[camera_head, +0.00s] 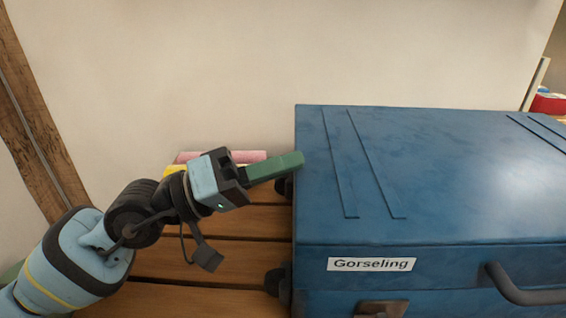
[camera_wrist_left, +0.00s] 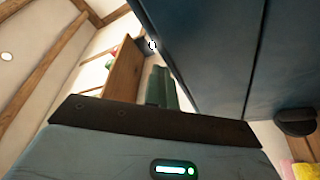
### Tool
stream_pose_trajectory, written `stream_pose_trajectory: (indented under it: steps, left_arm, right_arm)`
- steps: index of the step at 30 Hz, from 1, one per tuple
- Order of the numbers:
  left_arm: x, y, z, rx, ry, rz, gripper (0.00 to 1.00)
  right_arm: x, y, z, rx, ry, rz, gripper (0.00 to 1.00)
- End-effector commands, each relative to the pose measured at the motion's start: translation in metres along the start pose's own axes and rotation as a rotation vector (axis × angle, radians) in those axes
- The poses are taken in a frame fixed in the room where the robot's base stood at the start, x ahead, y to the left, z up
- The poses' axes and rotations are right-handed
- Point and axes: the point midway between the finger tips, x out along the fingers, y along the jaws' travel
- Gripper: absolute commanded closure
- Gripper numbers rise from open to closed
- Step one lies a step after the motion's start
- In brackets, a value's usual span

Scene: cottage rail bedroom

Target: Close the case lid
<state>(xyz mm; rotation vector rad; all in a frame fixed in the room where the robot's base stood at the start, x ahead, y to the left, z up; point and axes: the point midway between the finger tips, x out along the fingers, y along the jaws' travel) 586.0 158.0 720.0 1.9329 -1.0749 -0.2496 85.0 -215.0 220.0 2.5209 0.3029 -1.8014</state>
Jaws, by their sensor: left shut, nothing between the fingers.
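The blue case (camera_head: 315,300) stands at the right on a slatted wooden surface. Its lid (camera_head: 450,170) lies over the top, looking flat, with raised ribs along it. The lid looks down, but whether a thin gap is left at the seam I cannot tell. In the left wrist view the fingers (camera_wrist_left: 160,85) show beside the dark blue case (camera_wrist_left: 225,50). My right gripper is not in view.
Pink and yellow items (camera_head: 220,157) lie behind my left gripper, near the pale wall. Wooden slats (camera_head: 210,262) left of the case are mostly bare. A wooden post (camera_head: 40,120) stands at the left. A red object (camera_head: 548,103) is at the far right.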

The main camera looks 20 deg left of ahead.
Motion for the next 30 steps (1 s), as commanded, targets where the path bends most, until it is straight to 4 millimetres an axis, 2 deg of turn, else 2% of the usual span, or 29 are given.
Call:
stream_pose_trajectory:
  steps: [1, 11, 30]
  left_arm:
    - [-0.001, -0.009, 0.012, -0.019, -0.031, -0.024, 1.0]
    - [-0.006, -0.009, 0.012, -0.019, -0.031, -0.025, 1.0]
    - [-0.062, -0.002, 0.003, -0.008, -0.005, -0.006, 1.0]
  right_arm:
    - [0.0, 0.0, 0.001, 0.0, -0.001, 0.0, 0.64]
    - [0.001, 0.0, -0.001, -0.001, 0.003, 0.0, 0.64]
    - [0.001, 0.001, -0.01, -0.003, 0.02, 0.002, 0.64]
